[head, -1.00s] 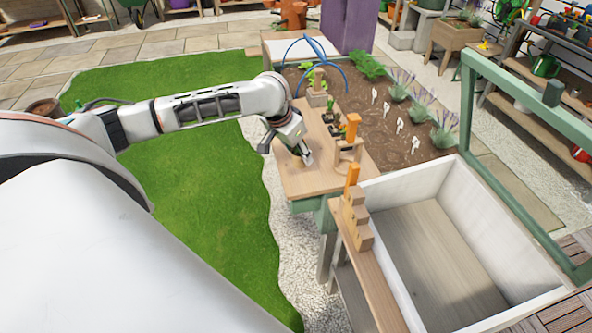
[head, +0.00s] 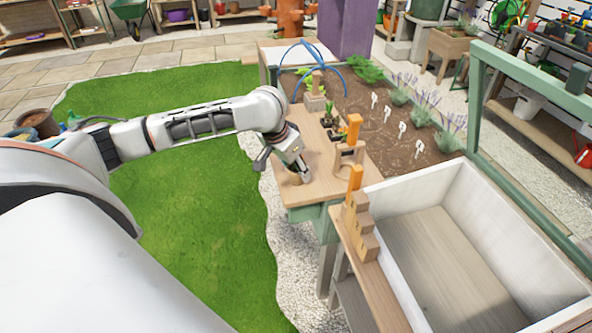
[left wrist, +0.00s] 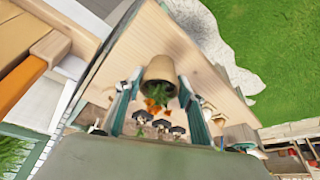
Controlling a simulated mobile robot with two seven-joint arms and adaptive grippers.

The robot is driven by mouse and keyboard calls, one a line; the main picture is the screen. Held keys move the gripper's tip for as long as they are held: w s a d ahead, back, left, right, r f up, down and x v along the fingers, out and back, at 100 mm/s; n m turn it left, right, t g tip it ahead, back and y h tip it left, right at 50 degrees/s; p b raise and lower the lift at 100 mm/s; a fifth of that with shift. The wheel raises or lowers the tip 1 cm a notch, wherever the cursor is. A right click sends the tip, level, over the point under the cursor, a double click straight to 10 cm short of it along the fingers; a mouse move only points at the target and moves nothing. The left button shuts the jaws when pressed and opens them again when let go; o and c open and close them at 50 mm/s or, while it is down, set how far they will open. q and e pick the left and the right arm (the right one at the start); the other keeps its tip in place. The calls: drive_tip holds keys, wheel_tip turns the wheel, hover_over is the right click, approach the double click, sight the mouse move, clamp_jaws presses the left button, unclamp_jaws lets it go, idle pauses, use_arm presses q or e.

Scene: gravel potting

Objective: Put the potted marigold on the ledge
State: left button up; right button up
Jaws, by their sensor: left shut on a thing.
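My left gripper (head: 301,173) is over the near left end of the wooden bench top (head: 327,180). In the left wrist view, its two fingers stand on either side of a tan pot (left wrist: 158,74). Orange marigold flowers (left wrist: 153,105) and green leaves show below the pot in that picture. The gripper is shut on this potted marigold, which shows only as a small brown piece in the head view (head: 294,180). Whether the pot touches the bench is unclear. A narrow wooden ledge (head: 376,289) runs along the white-walled bin. My right gripper is not in view.
Stepped wooden blocks with an orange upright (head: 355,178) stand on the ledge. A wooden stand with an orange top (head: 353,130) and small dark plants are farther back on the bench. The white-walled bin (head: 450,255) is at right. Grass lies left.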

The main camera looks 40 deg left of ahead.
use_arm(q)
drive_tip(key=o, duration=1.1)
drive_tip(key=shift+f, duration=0.1)
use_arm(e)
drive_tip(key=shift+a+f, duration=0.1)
use_arm(q)
drive_tip(key=p+v, duration=0.4)
drive_tip(key=v, duration=0.8)
drive_tip(key=shift+w, duration=0.1)
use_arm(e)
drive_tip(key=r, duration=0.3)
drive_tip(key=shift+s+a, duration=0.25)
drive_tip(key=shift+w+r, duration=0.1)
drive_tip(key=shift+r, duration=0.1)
